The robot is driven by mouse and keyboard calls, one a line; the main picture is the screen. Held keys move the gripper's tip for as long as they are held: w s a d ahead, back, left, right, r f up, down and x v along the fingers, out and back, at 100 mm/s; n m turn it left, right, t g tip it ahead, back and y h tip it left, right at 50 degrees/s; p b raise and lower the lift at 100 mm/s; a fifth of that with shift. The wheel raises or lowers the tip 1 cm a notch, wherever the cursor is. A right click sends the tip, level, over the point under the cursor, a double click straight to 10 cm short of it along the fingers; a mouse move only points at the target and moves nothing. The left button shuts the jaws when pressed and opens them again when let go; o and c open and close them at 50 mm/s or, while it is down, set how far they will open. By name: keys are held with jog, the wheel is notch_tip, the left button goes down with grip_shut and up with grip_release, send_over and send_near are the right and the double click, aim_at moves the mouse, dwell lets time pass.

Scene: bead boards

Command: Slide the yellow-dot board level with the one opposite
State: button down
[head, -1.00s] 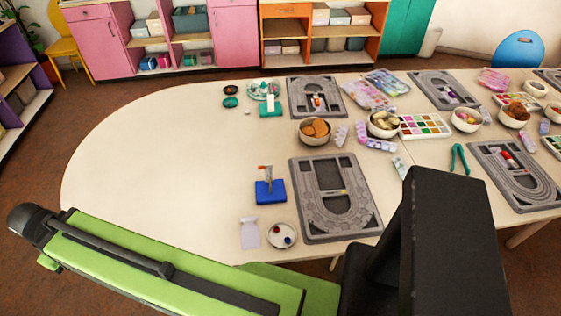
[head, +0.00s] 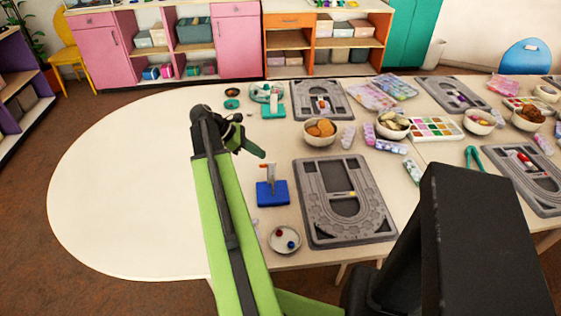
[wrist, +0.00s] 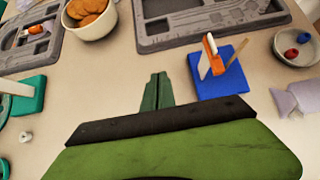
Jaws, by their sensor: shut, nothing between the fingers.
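The near grey bead board (head: 312,205) lies flat at the table's near side, with a small yellow mark in its middle channel. The opposite grey board (head: 300,97) lies farther back, with small red and orange items on it. My gripper (head: 258,152) is shut and empty, above the table left of the boards and apart from both. In the wrist view my gripper (wrist: 157,78) points towards the near board (wrist: 165,38) and the gap beside it; the opposite board (wrist: 42,45) shows at upper left.
A blue block with an upright piece (head: 272,193) and a dish with red and blue beads (head: 285,240) stand left of the near board. A bowl of orange discs (head: 320,132) sits between the boards. More boards and bowls fill the right. The table's left end is clear.

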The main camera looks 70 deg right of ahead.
jog(key=b, duration=0.6)
send_near(296, 169)
jog(key=f, duration=0.3)
jog(key=shift+w+a+f, duration=0.1)
jog(key=shift+w+f, duration=0.25)
jog(key=shift+f, duration=0.05)
jog(key=s, duration=0.1)
jog(key=s+d, duration=0.1)
jog(key=s, duration=0.1)
jog(key=shift+s+d, duration=0.15)
jog(key=shift+d, duration=0.15)
jog(key=shift+s+d, duration=0.25)
jog(key=shift+s, duration=0.25)
